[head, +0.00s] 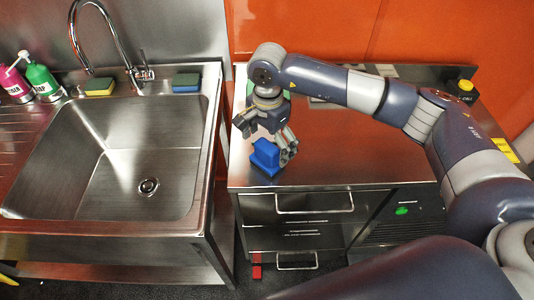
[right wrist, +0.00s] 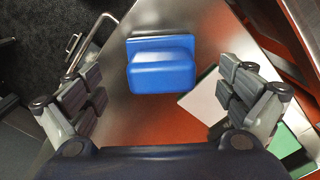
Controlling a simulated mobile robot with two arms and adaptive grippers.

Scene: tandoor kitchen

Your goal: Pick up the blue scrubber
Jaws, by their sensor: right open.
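The blue scrubber (head: 265,157) stands on the steel counter near its front left corner. It has a flat base and a raised block-like handle. In the right wrist view the scrubber (right wrist: 161,65) lies ahead of the fingers, near the middle and a little left. My right gripper (head: 284,147) is open above and just behind the scrubber in the head view. In the right wrist view the open fingers (right wrist: 160,95) are spread to either side, with nothing between them. My left gripper is not in view.
A steel sink (head: 148,187) stands to the left, across a narrow gap. Two sponges, one yellow-green (head: 99,87) and one blue-topped (head: 186,83), lie on its back rim. A white card-like item (right wrist: 203,97) lies on the counter near the scrubber.

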